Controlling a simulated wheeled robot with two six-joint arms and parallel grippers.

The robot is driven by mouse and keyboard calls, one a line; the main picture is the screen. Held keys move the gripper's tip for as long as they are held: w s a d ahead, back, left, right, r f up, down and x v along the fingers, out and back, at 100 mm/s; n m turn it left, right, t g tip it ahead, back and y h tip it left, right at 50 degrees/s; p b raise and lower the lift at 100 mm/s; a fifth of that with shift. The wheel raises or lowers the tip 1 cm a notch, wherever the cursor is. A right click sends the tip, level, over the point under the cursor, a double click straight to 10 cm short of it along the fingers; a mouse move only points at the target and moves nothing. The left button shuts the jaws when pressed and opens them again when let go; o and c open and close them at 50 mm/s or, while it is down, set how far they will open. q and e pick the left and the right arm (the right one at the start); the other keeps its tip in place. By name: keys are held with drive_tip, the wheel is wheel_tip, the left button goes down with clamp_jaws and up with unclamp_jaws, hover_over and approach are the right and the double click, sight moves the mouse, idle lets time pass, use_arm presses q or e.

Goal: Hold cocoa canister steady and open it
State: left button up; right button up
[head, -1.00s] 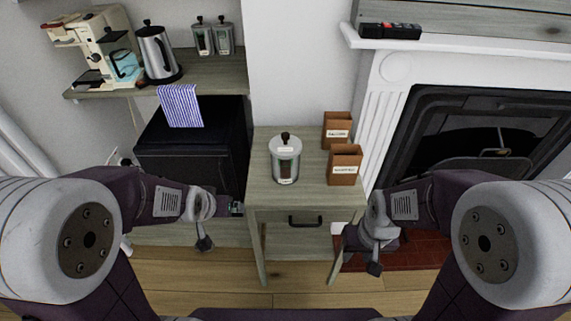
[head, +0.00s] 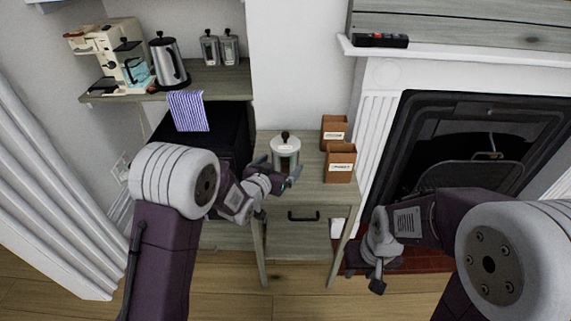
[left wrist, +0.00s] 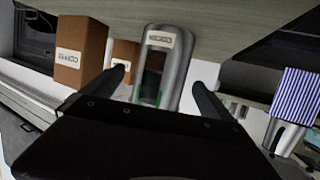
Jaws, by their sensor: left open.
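The cocoa canister (head: 286,146) stands upright on the small wooden side table (head: 320,195). It is a pale cylinder with a window, and a lid with a dark knob (head: 285,134) sits on top. My left gripper (head: 281,171) is open just in front of it and hides its lower part. In the left wrist view the canister (left wrist: 168,50) shows between the two spread fingers of my left gripper (left wrist: 158,77); I cannot tell whether they touch it. My right gripper (head: 377,284) hangs low to the right of the table, apart from the canister; its jaws are unclear.
Two brown labelled boxes (head: 339,165) stand close to the right of the canister. The fireplace (head: 480,140) is further right. A shelf (head: 215,83) at the left holds a coffee machine, a kettle (head: 167,62) and two small canisters, with a striped towel (head: 188,110) over its edge.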

use_arm(q)
drive_tip(key=b+x, duration=0.1)
drive_tip(key=x, duration=0.4)
drive_tip(key=shift+w+a, duration=0.1)
drive_tip(key=shift+r, duration=0.1)
drive_tip(key=shift+c, duration=0.7)
clamp_jaws()
